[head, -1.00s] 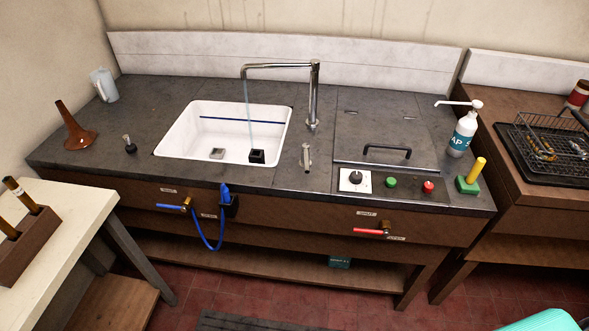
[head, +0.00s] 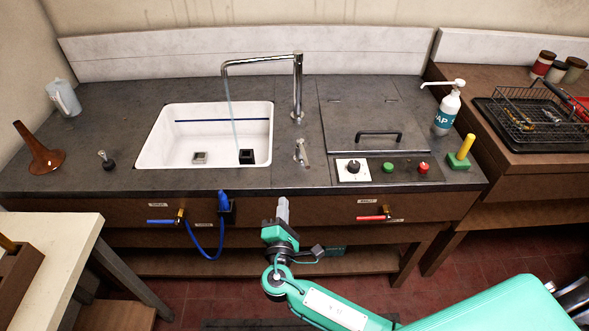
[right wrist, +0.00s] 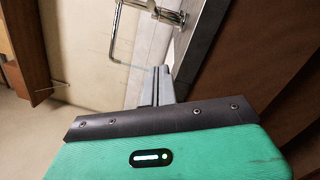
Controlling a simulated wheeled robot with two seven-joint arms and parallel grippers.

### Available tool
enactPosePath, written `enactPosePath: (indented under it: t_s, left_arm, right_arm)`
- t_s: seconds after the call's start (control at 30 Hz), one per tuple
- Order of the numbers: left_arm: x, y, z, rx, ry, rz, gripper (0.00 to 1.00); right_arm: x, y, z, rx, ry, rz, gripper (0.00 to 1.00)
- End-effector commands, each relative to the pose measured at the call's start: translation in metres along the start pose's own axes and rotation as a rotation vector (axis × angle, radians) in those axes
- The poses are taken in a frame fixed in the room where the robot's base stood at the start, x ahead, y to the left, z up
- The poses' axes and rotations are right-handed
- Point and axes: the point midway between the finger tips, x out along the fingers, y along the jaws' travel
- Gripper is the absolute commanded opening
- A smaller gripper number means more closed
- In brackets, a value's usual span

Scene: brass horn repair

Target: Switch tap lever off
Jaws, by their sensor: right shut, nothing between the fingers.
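The small metal tap lever (head: 301,152) stands on the dark counter in front of the tap's base, right of the sink. My right gripper (head: 283,208) is shut and empty, pointing up in front of the cabinet front, below and slightly left of the lever and apart from it. In the right wrist view its closed fingers (right wrist: 157,84) show, with chrome tap parts (right wrist: 170,14) beyond. My left gripper is out of view.
The counter edge lies just beyond my right gripper. Blue (head: 161,221) and red (head: 373,217) valve handles and a blue hose (head: 204,250) are on the cabinet front. A knob panel (head: 354,168) and soap bottle (head: 447,112) are to the right.

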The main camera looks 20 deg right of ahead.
Motion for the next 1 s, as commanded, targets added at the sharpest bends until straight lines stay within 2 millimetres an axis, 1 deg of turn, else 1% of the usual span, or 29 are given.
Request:
enactPosePath:
  t_s: [0.07,0.33,0.47,0.57,0.93,1.0]
  left_arm:
    - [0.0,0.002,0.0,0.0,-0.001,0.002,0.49]
    - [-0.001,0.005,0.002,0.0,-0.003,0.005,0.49]
    - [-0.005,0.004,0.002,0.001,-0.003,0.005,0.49]
    - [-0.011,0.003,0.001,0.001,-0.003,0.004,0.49]
    - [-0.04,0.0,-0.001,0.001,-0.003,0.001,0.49]
    - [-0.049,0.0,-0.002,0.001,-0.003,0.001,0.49]
  right_arm:
    - [0.0,0.002,0.001,-0.001,-0.003,0.006,0.0]
    - [0.001,0.002,0.001,-0.001,-0.002,0.004,0.0]
    - [0.01,0.003,0.001,-0.002,-0.002,0.004,0.0]
    - [0.026,0.005,0.002,-0.003,-0.002,0.005,0.0]
    - [0.105,0.006,0.003,-0.003,-0.003,0.004,0.0]
    - [0.104,0.005,0.015,-0.003,-0.001,0.002,0.0]
